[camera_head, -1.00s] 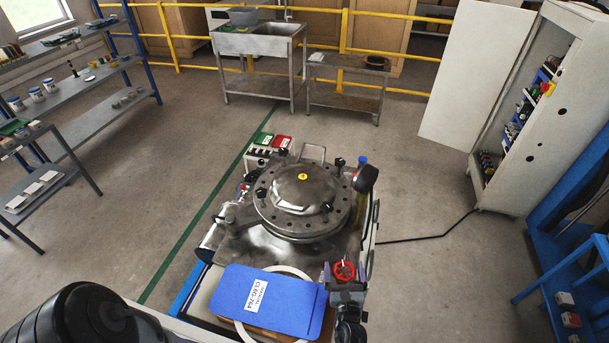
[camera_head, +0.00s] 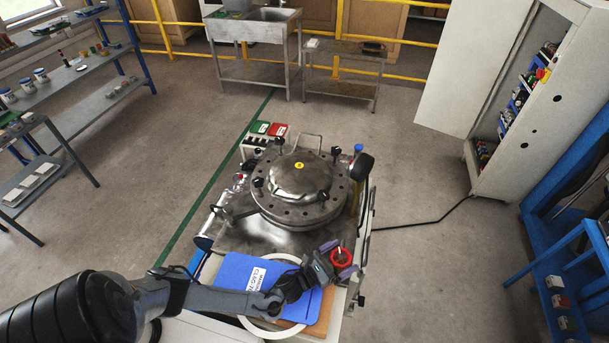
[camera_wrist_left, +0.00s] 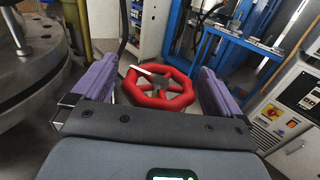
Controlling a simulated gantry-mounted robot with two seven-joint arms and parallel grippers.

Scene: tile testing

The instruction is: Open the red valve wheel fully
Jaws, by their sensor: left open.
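The red valve wheel (camera_head: 341,256) is at the front right corner of the steel test rig. In the left wrist view the red wheel (camera_wrist_left: 158,88) shows its rim and spokes, with a pale pointer or strip on its upper left. My left gripper (camera_head: 334,259) is at the wheel, reaching in from the left. Its purple fingers (camera_wrist_left: 154,88) are open, one on each side of the wheel, with visible gaps to the rim. Part of the wheel is hidden by the gripper in the head view. My right gripper is not in view.
The round bolted steel lid (camera_head: 299,182) stands just behind the wheel. A blue manual (camera_head: 236,270) and white ring (camera_head: 262,329) lie under my left arm. An open cabinet (camera_head: 519,90) stands at the right. The floor around the rig is mostly clear.

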